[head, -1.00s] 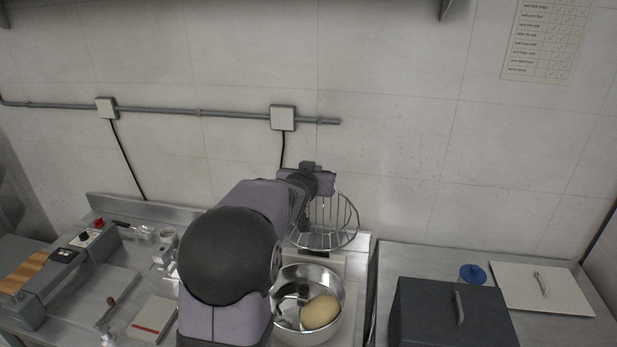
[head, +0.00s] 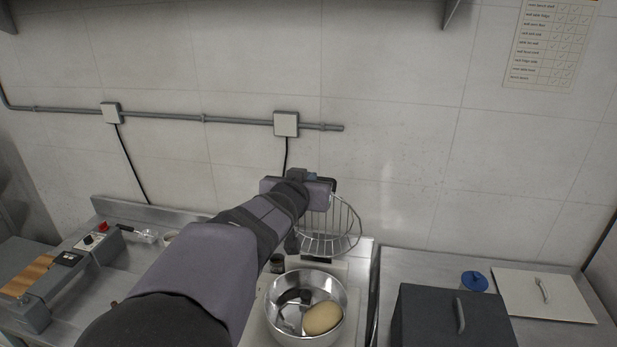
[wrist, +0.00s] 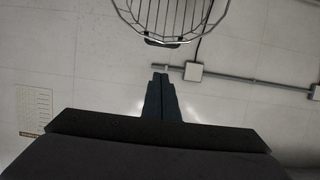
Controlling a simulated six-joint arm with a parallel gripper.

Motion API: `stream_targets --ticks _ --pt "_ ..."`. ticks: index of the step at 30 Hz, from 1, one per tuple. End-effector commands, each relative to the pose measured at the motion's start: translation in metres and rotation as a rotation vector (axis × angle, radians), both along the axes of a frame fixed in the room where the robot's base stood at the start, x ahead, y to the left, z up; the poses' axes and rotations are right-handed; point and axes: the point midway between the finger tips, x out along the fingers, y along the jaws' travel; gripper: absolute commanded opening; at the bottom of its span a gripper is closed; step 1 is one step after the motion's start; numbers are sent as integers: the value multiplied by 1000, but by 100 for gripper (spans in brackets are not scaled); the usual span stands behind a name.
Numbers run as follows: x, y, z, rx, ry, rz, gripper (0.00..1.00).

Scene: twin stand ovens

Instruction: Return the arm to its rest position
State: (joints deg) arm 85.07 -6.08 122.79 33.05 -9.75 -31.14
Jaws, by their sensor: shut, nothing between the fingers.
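My arm reaches up from the bottom of the head view toward the wall. My gripper (wrist: 160,78) shows in the wrist view with its two dark fingers together and nothing between them. In the head view its fingers are hidden behind my wrist. A wire basket-like guard (head: 330,230) is just right of my wrist in the head view, and it also shows at the top of the wrist view (wrist: 170,15), apart from the fingertips. Below the guard a metal bowl (head: 340,296) holds a pale dough-like lump (head: 322,318).
A dark box with a handle (head: 450,318), a blue-lidded container (head: 474,281) and a pale lidded panel (head: 545,295) are on the right counter. A grey device with a wooden part (head: 40,285) stands at left. A wall conduit (head: 235,121) runs behind.

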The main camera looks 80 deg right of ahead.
Motion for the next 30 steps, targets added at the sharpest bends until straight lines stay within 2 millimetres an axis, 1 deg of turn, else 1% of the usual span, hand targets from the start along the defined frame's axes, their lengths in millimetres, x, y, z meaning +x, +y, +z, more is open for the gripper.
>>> stream_targets --ticks 3,10,13,14,16,17,20,21,23,24,26,28,29,30 --pt "0 3 2 0 0 0 0" --pt "0 3 1 1 0 0 0" --pt "1 4 0 4 -38 -9 0" --pt "3 5 -2 15 -59 -10 0" --pt "11 9 -15 71 -121 2 0" --pt "16 13 -22 102 -142 12 0" --pt "32 33 -59 252 -194 50 0" --pt "37 45 -77 324 -204 61 0" --pt "42 66 -104 432 -209 75 0" --pt "44 81 -122 504 -208 79 0" --pt "44 104 -146 604 -201 82 0" --pt "44 132 -170 714 -183 86 0" --pt "47 144 -180 758 -171 94 0" --pt "52 160 -192 815 -148 113 0"
